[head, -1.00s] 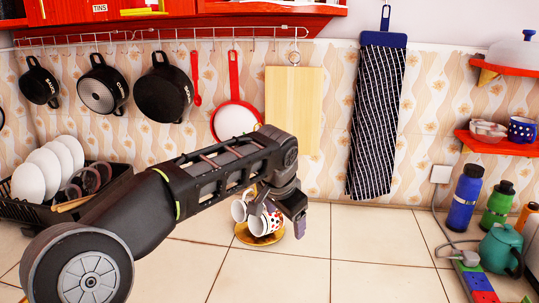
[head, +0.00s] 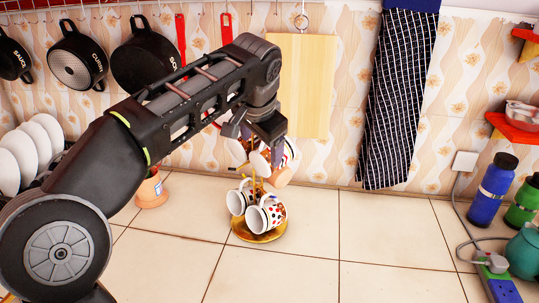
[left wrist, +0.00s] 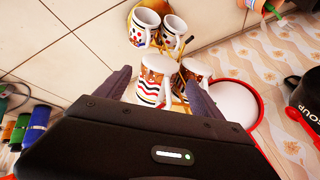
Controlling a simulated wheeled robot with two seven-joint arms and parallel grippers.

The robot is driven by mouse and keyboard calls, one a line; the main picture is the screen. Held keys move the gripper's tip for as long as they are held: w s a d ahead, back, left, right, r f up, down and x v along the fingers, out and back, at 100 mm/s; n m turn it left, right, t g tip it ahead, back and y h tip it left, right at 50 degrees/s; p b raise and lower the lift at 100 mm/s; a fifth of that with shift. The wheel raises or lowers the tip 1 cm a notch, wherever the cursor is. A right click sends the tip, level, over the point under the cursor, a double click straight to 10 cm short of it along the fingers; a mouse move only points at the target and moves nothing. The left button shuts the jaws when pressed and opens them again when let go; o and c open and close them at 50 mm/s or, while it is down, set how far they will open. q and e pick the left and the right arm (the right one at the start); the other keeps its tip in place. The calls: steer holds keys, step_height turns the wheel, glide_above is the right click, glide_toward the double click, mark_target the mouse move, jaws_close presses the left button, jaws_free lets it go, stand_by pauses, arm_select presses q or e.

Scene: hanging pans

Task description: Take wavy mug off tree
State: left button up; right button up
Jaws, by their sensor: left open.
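The wavy mug (left wrist: 156,82), white with black and red wavy bands, hangs on the upper part of the gold mug tree, its lower front facing my left wrist camera. In the head view its patterned side (head: 289,152) shows partly behind my left gripper (head: 258,138). In the left wrist view the open left gripper (left wrist: 157,80) has its fingers on either side of this mug; I cannot tell whether they touch it. The tree's round gold base (head: 262,234) stands on the tiled counter. My right gripper is not in view.
A brown-patterned mug (left wrist: 197,72) hangs close beside the wavy one. A spotted mug (head: 268,214) and another mug (head: 240,197) hang lower. A terracotta pot (head: 152,190) stands left. Pans and a cutting board (head: 307,85) hang behind. The counter's front is clear.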

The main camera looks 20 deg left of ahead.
mark_target(261, 153)
arm_select(q)
steer(key=shift+w+a+f, duration=0.15)
steer(key=shift+w+f, duration=0.15)
steer(key=shift+f, duration=0.3)
steer(key=shift+p+x, duration=0.35)
steer(key=shift+x, duration=2.3)
steer(key=shift+s, duration=0.15)
steer(key=c, duration=1.4)
steer(key=shift+r, duration=0.2)
steer(key=shift+r, duration=0.6)
steer(key=s+d+b, duration=0.1)
steer(key=s+d, duration=0.2)
steer(key=d, duration=0.2)
steer(key=s+d+b, duration=0.1)
steer(key=s+d, duration=0.3)
steer(key=s+d+b, duration=0.2)
steer(key=s+d, duration=0.1)
steer(key=d, duration=0.2)
steer(key=shift+s+d, duration=0.25)
steer(key=shift+d, duration=0.05)
